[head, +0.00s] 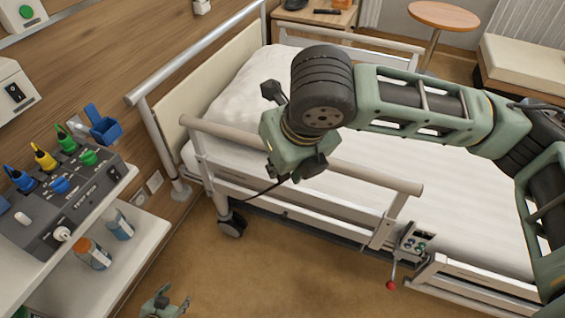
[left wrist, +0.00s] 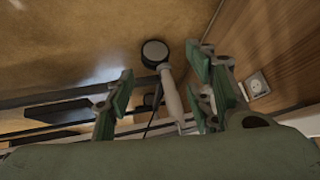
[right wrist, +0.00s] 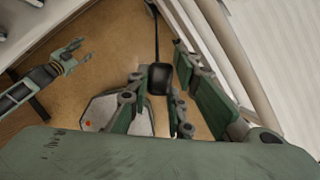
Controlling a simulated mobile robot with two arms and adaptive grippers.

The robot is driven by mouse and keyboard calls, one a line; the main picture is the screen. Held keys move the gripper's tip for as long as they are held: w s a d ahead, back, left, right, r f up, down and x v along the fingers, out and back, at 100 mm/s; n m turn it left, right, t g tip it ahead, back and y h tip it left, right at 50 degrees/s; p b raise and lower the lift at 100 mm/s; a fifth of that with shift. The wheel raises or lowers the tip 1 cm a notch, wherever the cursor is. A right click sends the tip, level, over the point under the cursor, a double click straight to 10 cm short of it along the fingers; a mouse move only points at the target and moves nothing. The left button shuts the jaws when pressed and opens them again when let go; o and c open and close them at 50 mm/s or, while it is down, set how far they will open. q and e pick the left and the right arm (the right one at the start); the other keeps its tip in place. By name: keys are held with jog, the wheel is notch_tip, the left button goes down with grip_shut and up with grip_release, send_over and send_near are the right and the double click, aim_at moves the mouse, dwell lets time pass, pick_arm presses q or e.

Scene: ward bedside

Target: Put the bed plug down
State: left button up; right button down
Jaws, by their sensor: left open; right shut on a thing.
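The black bed plug (right wrist: 159,78) sits between the fingertips of my right gripper (right wrist: 157,100) in the right wrist view. The gripper is shut on it, and a dark cord runs away from it. In the head view my right gripper (head: 298,170) is over the near bed rail; its own wrist largely hides the plug. The cord (head: 262,190) hangs from there down to the left. My left gripper (head: 165,302) is open and empty, low over the floor at the bottom edge. It also shows in the right wrist view (right wrist: 70,52).
The bed (head: 455,215) has a raised near rail (head: 360,172) and a control box (head: 413,242). Wall sockets (head: 155,181) are left of the bed. A shelf (head: 130,245) with bottles and a device (head: 65,205) stands at left. The floor (head: 270,275) between is clear.

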jog(key=shift+s+d+f+m+h, duration=0.1)
jog(key=shift+d+f+m+h, duration=0.2)
jog(key=shift+d+m, duration=0.3)
pick_arm(q)
jog(key=s+d+f+g, duration=0.2)
jog(key=s+d+f, duration=0.1)
jog(key=s, duration=0.6)
jog(key=s+d+f+g, duration=0.2)
jog(key=s+d+f, duration=0.2)
jog(key=s, duration=0.5)
jog(key=s+d+f+g, duration=0.2)
jog(key=s+d+f, duration=0.2)
jog(key=s, duration=0.5)
notch_tip(320, 180, down, 2)
jog(key=shift+s+f+g, duration=0.1)
jog(key=shift+s+g, duration=0.05)
jog(key=shift+g, duration=0.25)
pick_arm(e)
jog(key=s+d+f+n+g, duration=0.2)
jog(key=d+n, duration=0.4)
jog(key=n, duration=0.4)
jog(key=s+d+f+n+g+h, duration=0.1)
jog(key=d+n, duration=0.4)
jog(key=n, duration=0.6)
jog(key=s+d+f+n+g, duration=0.3)
jog(key=s+d+n+g, duration=0.2)
jog(key=n, duration=0.5)
jog(key=shift+s+d+n+g, duration=0.2)
jog(key=shift+d+n+g, duration=0.15)
jog(key=shift+d, duration=0.5)
